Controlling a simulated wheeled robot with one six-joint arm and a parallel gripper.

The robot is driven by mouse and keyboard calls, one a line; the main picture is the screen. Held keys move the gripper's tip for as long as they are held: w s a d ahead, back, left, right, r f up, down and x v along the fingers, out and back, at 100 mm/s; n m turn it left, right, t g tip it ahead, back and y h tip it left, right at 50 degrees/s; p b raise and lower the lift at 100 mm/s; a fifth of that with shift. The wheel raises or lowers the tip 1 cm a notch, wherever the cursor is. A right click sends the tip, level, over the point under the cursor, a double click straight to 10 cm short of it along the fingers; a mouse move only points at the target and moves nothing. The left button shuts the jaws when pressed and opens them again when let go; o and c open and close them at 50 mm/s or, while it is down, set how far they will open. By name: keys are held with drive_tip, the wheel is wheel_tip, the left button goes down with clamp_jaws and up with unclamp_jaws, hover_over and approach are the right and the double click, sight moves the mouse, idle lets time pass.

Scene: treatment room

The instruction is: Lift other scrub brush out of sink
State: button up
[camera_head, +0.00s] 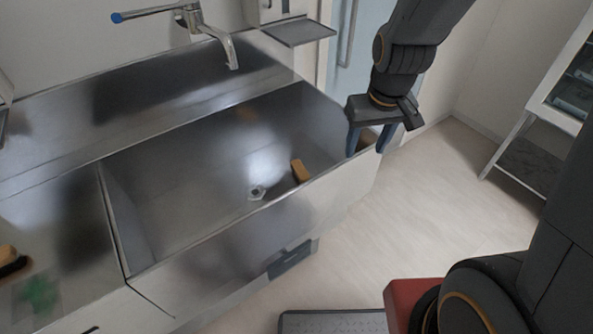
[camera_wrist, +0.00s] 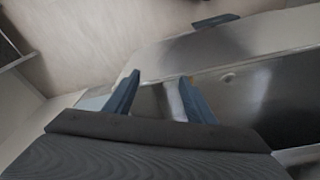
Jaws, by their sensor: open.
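A scrub brush (camera_head: 300,171) with a tan-orange body lies in the steel sink basin (camera_head: 190,190), right of the drain and close to the front wall. Another brush (camera_head: 10,262), tan over dark, lies on the counter at the left edge of the head view. My gripper (camera_head: 368,142) is above the sink's right end, pointing down, open and empty. It is to the right of the brush in the sink and apart from it. In the wrist view my gripper's two blue fingers (camera_wrist: 157,98) are spread.
A faucet (camera_head: 220,45) hangs over the sink's back edge. A small shelf (camera_head: 298,31) juts from the wall at the back. A green item (camera_head: 38,294) lies on the left counter. A shelf rack (camera_head: 545,135) stands at right.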

drive_tip(key=w+a+n, duration=0.1)
drive_tip(key=w+a, duration=0.1)
drive_tip(key=w, duration=0.3)
drive_tip(key=n+y+b, duration=0.1)
drive_tip(key=n+b, duration=0.1)
drive_tip(key=b, duration=0.3)
approach(300, 169)
drive_tip(key=shift+s+a+f+t, duration=0.3)
drive_tip(key=shift+s+f, duration=0.15)
drive_tip(key=shift+f, duration=0.15)
drive_tip(key=shift+x, duration=1.15)
drive_tip(key=shift+w+d+b+x, duration=0.15)
drive_tip(key=shift+b+x, duration=0.1)
drive_tip(key=shift+x, duration=1.05)
drive_tip(key=shift+w+d+b+x, duration=0.1)
drive_tip(key=shift+w+b+x, duration=0.1)
drive_tip(key=shift+x, duration=1.1)
drive_tip(key=shift+r, duration=0.1)
drive_tip(key=c, duration=1.2)
